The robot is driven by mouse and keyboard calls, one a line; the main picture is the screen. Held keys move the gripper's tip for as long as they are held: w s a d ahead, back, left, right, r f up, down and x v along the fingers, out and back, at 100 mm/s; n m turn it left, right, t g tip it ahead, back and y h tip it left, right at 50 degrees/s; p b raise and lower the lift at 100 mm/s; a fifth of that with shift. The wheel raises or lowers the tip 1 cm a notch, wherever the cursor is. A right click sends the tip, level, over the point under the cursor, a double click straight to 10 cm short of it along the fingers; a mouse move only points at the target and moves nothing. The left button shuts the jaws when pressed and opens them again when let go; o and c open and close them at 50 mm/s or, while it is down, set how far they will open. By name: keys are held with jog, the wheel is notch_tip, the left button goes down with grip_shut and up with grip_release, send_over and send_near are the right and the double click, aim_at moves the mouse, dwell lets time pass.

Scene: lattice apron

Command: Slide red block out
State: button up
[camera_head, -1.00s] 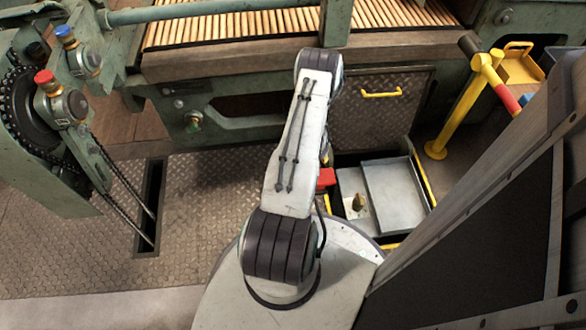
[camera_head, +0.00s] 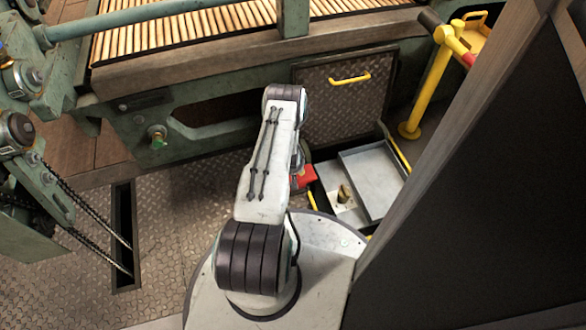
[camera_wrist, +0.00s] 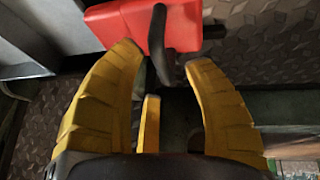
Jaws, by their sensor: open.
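The red block (camera_wrist: 122,24) shows at the top of the wrist view, with a dark curved handle-like piece (camera_wrist: 158,45) on its near side. In the head view the red block (camera_head: 303,178) sits just right of my arm, beside the open grey tray area, partly hidden by the arm. My gripper (camera_wrist: 165,70) has its yellow fingers spread apart, with the dark piece between and just beyond the tips. I cannot tell whether any finger touches it. In the head view my gripper is hidden behind my arm.
A grey metal tray (camera_head: 345,158) and a small brass fitting (camera_head: 345,193) lie right of the block. A panel with a yellow handle (camera_head: 349,78) and a yellow post (camera_head: 425,95) stand behind. Patterned metal floor (camera_head: 180,190) is clear to the left, apart from a slot with chains.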

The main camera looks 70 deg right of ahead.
jog(key=shift+d+f, duration=0.1)
jog(key=shift+f, duration=0.05)
grip_shut()
dwell(0.5)
